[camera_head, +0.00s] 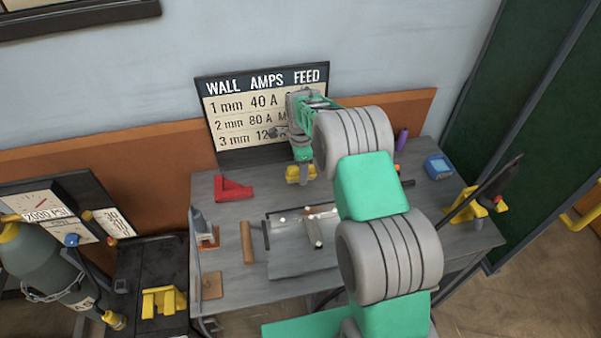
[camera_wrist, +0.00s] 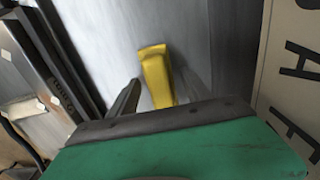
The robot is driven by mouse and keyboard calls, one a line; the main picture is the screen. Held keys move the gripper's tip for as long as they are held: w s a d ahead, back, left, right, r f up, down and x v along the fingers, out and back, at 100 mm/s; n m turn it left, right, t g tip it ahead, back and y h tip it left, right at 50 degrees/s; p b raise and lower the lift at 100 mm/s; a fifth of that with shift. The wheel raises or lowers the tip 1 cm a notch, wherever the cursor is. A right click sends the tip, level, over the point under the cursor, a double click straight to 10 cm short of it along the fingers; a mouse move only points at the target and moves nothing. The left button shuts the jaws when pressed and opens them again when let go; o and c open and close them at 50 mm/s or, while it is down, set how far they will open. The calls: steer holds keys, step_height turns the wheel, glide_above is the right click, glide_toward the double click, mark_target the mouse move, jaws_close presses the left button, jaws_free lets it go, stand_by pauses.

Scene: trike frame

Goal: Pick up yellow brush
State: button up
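A yellow piece, which I take to be the yellow brush (camera_head: 292,174), is on the grey workbench (camera_head: 222,270) in front of the amps sign. In the wrist view the brush (camera_wrist: 155,70) stretches away between the two fingers of my gripper (camera_wrist: 157,95). Gaps show between it and the fingers, which are apart. The near end of the brush is hidden behind my gripper's body. In the head view my gripper (camera_head: 304,174) points down right at the brush, and its fingers are too small to judge there.
A sign (camera_head: 232,115) stands close behind my gripper. On the bench are a red angle piece (camera_head: 233,189), a brown bar (camera_head: 247,243), a metal plate with rods (camera_head: 295,258), a blue box (camera_head: 437,167) and a purple item (camera_head: 401,140). A gas cylinder (camera_head: 38,262) stands left.

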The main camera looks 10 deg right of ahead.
jaws_close()
stand_by(0.4)
steer(key=shift+r, duration=0.1)
